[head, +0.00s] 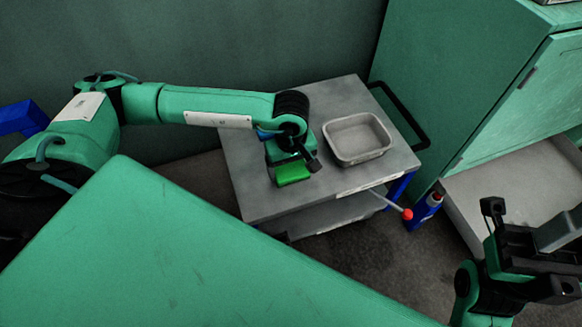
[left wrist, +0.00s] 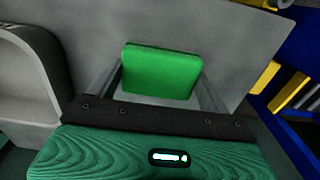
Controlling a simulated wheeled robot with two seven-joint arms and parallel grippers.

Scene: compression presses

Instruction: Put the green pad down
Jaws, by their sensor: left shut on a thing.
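The green pad (head: 292,173) is a bright green block over the left part of the grey cart top (head: 258,202). In the left wrist view the pad (left wrist: 161,72) sits between the two fingers of my left gripper (left wrist: 160,84). My left gripper (head: 298,160) is shut on the pad, pointing down over the cart. I cannot tell whether the pad touches the cart top. My right gripper (head: 545,240) is at the lower right, away from the cart, and whether it is open or shut is unclear.
A grey tray (head: 358,139) stands on the cart to the right of the pad. The cart top's front left is bare. A green press cabinet (head: 460,80) stands to the right.

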